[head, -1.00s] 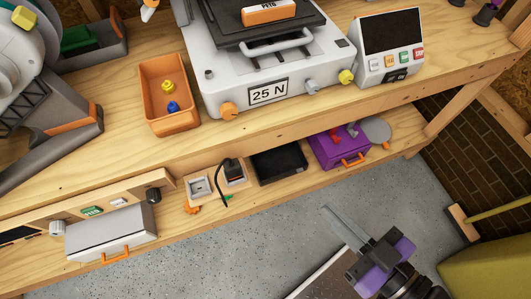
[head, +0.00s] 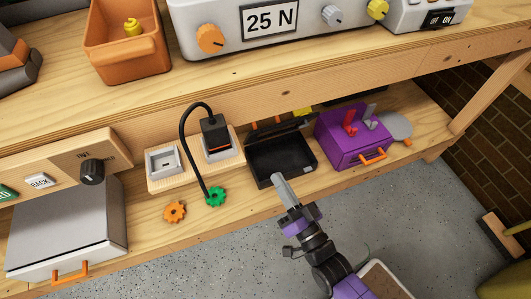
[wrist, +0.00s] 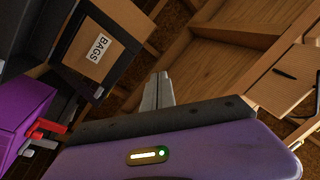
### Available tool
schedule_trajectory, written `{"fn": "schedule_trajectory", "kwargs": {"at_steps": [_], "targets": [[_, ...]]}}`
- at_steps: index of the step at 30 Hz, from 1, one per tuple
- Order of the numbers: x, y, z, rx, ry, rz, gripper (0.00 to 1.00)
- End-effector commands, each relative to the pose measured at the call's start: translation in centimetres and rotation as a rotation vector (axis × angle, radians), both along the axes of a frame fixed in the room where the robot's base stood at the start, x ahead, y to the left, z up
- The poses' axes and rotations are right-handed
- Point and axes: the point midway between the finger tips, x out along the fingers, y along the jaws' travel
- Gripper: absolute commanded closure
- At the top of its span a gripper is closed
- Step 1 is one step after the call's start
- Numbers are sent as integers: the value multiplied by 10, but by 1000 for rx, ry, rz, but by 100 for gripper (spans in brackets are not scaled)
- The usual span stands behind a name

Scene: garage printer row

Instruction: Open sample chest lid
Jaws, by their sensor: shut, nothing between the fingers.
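No label in view names the sample chest. A black box (head: 268,181) stands on the lower shelf with a dark hollow showing at its top; a dark strip rises at its back edge, but I cannot tell whether it is a lid. A purple box (head: 345,154) with an orange front handle and red and grey parts on top stands to its right; it also shows in the wrist view (wrist: 18,105). My gripper (head: 279,177) is shut and empty, its fingertips at the black box's front edge in the picture; contact is unclear. It also shows in the wrist view (wrist: 158,76).
A socket board (head: 184,175) with a plug and black cable lies left of the black box, near green (head: 215,196) and orange (head: 175,211) gears. A grey box (head: 70,230) stands further left. The worktop (head: 200,85) overhangs the shelf. A box marked BAGS (wrist: 97,50) shows in the wrist view.

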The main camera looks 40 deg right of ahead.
Motion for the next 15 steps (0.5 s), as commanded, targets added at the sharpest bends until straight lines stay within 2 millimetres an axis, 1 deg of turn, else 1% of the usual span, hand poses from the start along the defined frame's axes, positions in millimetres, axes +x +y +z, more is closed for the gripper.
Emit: {"fn": "schedule_trajectory", "kwargs": {"at_steps": [1,3,7,9,11,15], "targets": [[17,-5,-33,65,-42,2,100],[35,-12,-55,169,-101,10,100],[59,-25,-87,371,-210,38,100],[65,-31,-98,480,-262,61,100],[64,-34,-103,569,-299,80,100],[46,-38,-113,731,-360,123,100]]}}
